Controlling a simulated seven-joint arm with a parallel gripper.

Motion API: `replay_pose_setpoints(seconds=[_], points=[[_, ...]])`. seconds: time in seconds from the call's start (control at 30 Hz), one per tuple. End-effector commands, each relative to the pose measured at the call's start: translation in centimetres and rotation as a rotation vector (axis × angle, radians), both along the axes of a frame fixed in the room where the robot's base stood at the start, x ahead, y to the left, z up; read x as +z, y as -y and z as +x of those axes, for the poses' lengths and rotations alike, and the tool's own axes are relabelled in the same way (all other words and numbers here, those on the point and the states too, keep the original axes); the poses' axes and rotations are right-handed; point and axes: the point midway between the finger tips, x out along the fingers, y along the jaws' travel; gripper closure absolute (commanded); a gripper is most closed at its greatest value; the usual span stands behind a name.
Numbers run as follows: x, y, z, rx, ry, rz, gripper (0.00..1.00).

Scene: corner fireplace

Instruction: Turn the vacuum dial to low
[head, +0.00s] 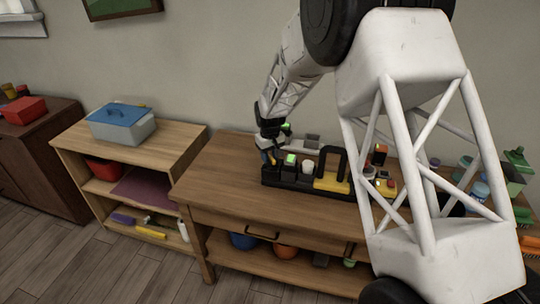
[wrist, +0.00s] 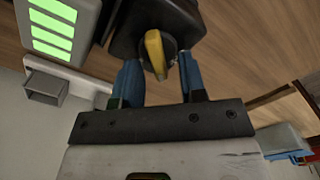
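The dial is a dark knob with a yellow pointer (wrist: 155,54) on a black housing (wrist: 125,40), at the top middle of the wrist view. My gripper (wrist: 160,82) has its two blue fingers spread, one on each side of the knob. A small gap seems to show beside the knob, and I cannot tell whether either finger touches it. In the head view my gripper (head: 268,157) is at the left end of a black equipment base (head: 300,186) on the wooden table. The dial's markings are not readable.
A lit green panel (wrist: 52,27) sits beside the dial housing. The base also carries a black handle (head: 333,158) and a yellow block (head: 331,183). The wooden table (head: 215,180) is clear to the left. A grey box with a blue lid (head: 121,125) stands on the neighbouring shelf.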

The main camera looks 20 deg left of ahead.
Motion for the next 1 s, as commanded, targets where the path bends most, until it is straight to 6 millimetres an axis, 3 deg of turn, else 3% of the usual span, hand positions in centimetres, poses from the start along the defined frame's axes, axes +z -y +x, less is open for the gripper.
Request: replay_pose_setpoints(seconds=[0.37, 1.0], points=[[0.7, 0.0, 0.0, 0.0, 0.0, 0.0, 0.62], [7.4, 0.0, 0.0, 0.0, 0.001, 0.001, 0.62]])
